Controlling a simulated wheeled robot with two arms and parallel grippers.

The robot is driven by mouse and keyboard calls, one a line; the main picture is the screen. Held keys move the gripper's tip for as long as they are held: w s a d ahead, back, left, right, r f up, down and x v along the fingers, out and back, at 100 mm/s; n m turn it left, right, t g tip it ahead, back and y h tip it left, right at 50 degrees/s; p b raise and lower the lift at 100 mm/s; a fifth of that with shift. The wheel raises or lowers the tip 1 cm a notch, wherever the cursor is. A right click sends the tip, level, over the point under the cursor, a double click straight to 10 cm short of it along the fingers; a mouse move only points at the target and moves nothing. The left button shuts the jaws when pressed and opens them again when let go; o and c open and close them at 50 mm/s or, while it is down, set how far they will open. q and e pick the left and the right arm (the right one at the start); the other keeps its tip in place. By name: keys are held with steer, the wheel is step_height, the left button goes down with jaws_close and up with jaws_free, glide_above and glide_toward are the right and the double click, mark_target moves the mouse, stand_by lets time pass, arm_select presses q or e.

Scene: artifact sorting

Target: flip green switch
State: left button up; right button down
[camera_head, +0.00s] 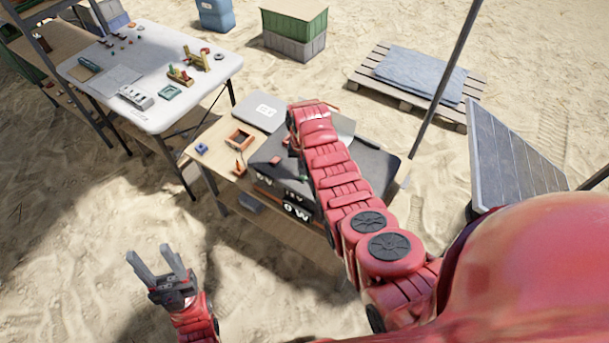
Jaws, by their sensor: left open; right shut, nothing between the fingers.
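A dark box (264,157) with white lettering on its front stands on the low wooden table. A small green piece (303,177), perhaps the green switch, shows on it beside my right arm; its position cannot be told. A small red piece (275,160) is to its left. My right arm reaches over the box and covers much of its top. My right gripper (293,150) is mostly hidden at the arm's far end, shut and empty, close above the box; contact cannot be told. My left gripper (160,262) is open and empty over the sand, well away from the box.
The low table (213,145) also holds an orange frame (240,139), a blue piece (201,148) and a grey case (257,112). A white table (150,60) with several artifacts stands at upper left. A pole (447,75) and a solar panel (505,155) stand right.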

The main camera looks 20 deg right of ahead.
mark_target(302, 178)
steer(key=shift+f+b, duration=0.75)
steer(key=shift+f, duration=0.25)
stand_by(0.7)
steer(key=shift+r, duration=0.15)
steer(key=shift+r+p, duration=0.95)
steer(key=shift+r, duration=0.4)
steer(key=shift+r+p, duration=0.9)
steer(key=shift+r, duration=1.15)
